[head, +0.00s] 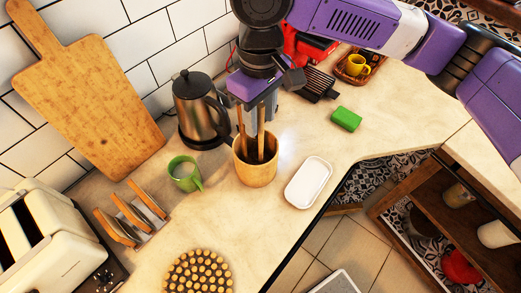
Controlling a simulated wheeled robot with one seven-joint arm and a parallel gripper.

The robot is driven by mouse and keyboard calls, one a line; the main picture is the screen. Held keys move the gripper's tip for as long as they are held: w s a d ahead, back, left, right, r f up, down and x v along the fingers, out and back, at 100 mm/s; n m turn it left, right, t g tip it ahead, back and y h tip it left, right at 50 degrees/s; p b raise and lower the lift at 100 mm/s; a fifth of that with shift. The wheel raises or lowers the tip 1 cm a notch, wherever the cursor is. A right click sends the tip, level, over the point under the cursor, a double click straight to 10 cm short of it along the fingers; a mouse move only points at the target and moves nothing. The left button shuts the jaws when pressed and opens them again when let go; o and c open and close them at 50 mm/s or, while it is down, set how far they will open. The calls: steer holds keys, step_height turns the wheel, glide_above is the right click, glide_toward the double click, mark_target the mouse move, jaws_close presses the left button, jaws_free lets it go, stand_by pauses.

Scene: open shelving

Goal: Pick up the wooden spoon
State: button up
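A round wooden holder (255,172) stands on the counter near the middle of the head view. Thin wooden utensil handles (261,135) rise from it, and one of them may be the wooden spoon. Their lower ends are hidden inside the holder, and their tops are hidden by my gripper. My gripper (252,112) points down right above the holder, around or just in front of the handles. Its fingertips are partly hidden, so I cannot tell whether it is open or shut, or touching a handle.
A steel kettle (197,108) and a green mug (185,174) stand left of the holder. A white dish (308,182) lies to its right, a green sponge (346,119) further right. A toast rack (130,215), toaster (45,235) and round trivet (198,275) are nearer. The counter edge runs right of the dish.

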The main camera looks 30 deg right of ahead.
mark_target(259, 127)
steer(key=shift+f, duration=1.7)
jaws_close()
steer(key=shift+r, duration=0.1)
step_height(259, 127, up, 20)
steer(key=b, duration=0.1)
steer(key=c, duration=0.7)
jaws_free()
steer(key=shift+c, duration=0.2)
jaws_close()
